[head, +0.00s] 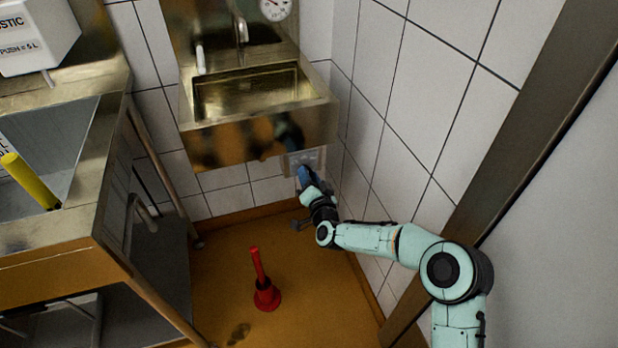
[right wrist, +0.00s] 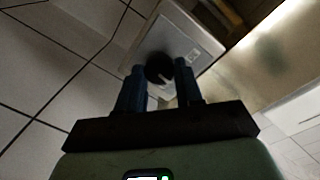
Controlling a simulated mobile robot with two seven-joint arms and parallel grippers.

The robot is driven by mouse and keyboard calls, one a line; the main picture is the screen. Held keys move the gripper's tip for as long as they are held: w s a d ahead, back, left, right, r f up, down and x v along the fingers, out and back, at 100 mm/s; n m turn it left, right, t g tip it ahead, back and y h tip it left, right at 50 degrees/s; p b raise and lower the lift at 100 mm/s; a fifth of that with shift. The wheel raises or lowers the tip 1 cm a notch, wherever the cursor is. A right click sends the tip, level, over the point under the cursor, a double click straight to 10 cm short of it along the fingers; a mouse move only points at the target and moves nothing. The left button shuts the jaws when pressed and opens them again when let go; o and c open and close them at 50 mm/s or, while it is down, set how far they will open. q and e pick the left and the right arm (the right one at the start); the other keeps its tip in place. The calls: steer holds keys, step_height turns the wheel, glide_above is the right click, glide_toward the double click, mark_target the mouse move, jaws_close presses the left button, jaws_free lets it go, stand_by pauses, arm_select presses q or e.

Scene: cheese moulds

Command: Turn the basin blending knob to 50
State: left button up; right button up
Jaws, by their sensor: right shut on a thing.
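The basin (head: 262,128) is a brassy metal wall sink in the head view. Below its right end is a small grey control panel (head: 306,158) on the tiled wall, partly hidden by my right gripper. In the right wrist view the panel (right wrist: 192,36) carries a round black knob (right wrist: 159,66) with a pale pointer mark. My right gripper (head: 303,172) is at the panel, and its two dark blue fingers (right wrist: 160,76) stand on either side of the knob, shut on it. The scale numbers are too small to read. My left gripper is not in view.
A white dial gauge (head: 275,8) is above the basin. A red plunger-like object (head: 265,293) stands on the brown floor. A steel sink bench (head: 75,225) is at left. The tiled wall (head: 420,130) runs close along my right arm.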

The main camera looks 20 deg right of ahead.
steer(key=shift+d+m+y, duration=0.1)
steer(key=shift+m+y, duration=0.4)
steer(key=shift+m, duration=3)
steer(key=o, duration=1)
steer(key=shift+o, duration=0.2)
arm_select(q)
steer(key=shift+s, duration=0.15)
